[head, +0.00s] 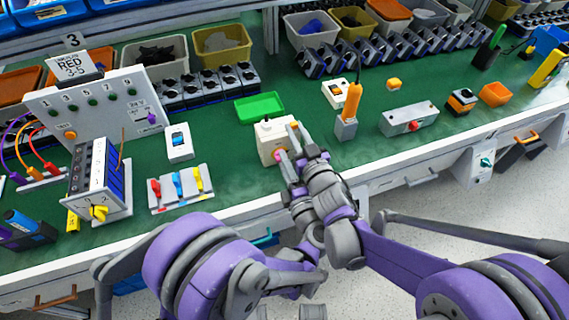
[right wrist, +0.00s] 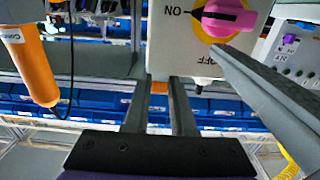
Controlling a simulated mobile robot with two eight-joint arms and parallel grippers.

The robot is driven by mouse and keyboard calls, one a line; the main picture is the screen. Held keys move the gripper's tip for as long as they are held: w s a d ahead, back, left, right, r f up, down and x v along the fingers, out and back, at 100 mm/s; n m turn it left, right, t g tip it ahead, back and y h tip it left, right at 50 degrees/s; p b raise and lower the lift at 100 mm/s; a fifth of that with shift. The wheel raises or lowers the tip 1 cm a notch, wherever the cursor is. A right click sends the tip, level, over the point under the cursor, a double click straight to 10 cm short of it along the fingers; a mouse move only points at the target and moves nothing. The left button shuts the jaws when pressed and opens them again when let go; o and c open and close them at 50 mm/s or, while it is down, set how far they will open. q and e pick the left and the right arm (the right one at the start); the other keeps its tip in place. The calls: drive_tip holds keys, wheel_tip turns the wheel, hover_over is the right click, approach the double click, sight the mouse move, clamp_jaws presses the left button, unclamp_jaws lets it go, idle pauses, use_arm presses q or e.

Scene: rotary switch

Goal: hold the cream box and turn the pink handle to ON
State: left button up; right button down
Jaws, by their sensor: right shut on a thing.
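The cream box (head: 268,132) stands near the front of the green bench in the head view. Its face, with ON and OFF printed upside down, fills the upper right wrist view (right wrist: 170,45). The pink handle (right wrist: 230,17) sits on a yellow ring. Its dark line runs across toward the ON word. In the head view the handle (head: 280,155) is partly hidden. My right gripper (head: 298,137) is shut on the box's upper right edge. My left gripper (head: 286,166) is lower, by the handle. One grey finger shows close to the handle in the right wrist view; its grip is unclear.
An orange-handled tool (head: 351,103) stands in a grey holder to the right of the box. A green tray (head: 259,107) lies behind it. A white switch (head: 178,142) and a plate of coloured levers (head: 180,188) lie to the left. Bins line the back.

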use_arm(q)
drive_tip(key=v, duration=1.2)
use_arm(e)
drive_tip(key=c, duration=0.7)
unclamp_jaws()
drive_tip(key=v, duration=1.2)
